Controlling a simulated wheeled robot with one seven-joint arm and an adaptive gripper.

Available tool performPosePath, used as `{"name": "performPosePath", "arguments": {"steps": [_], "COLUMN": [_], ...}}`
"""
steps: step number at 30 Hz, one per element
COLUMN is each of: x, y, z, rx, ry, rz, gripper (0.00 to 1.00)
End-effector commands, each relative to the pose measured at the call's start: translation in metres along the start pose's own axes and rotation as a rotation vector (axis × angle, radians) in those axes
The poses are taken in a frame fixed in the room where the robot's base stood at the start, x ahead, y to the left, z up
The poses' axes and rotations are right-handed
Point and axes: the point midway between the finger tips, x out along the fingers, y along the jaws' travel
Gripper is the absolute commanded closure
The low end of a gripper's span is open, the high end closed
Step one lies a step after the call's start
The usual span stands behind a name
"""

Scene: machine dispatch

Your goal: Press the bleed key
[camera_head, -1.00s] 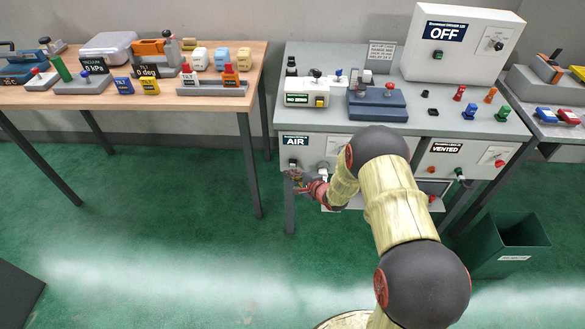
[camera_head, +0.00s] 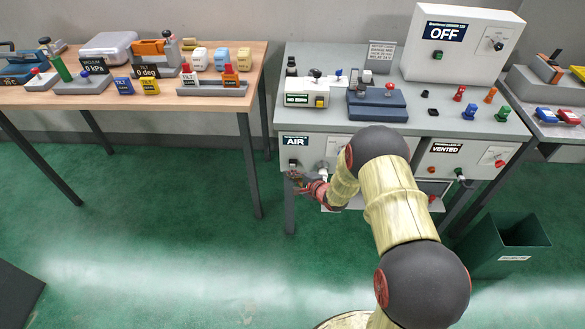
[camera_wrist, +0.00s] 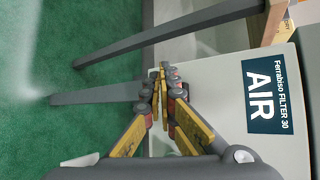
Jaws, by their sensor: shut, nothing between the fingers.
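The white panel under the worktop (camera_head: 320,144) carries the AIR label (camera_head: 296,141), which reads "Ferrabiso FILTER 30 AIR" in the wrist view (camera_wrist: 265,96). A small dark part (camera_head: 293,163) sits on the panel below the label; I cannot read any marking that names it the bleed key. My gripper (camera_head: 291,175) is at the lower left of this panel, just below that part. In the wrist view my gripper (camera_wrist: 161,76) has its fingers together and empty, beside the panel face. Whether the fingertips touch anything is unclear, and the fingers hide what lies behind them.
A grey fitting (camera_head: 322,166) stands right of my gripper on the panel. The VENTED panel (camera_head: 446,149) is farther right, beyond my arm. A wooden table (camera_head: 215,98) stands left, and a green bin (camera_head: 505,250) stands on the floor at right. The floor between is clear.

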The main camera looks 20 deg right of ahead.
Motion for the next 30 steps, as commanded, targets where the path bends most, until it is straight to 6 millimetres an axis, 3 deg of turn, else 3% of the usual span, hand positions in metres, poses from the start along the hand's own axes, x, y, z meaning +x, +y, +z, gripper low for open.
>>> {"name": "performPosePath", "arguments": {"steps": [30], "x": [0.0068], "y": [-0.0053], "z": [-0.0051], "rx": [0.000], "ry": [0.000], "rz": [0.000], "gripper": [1.00]}}
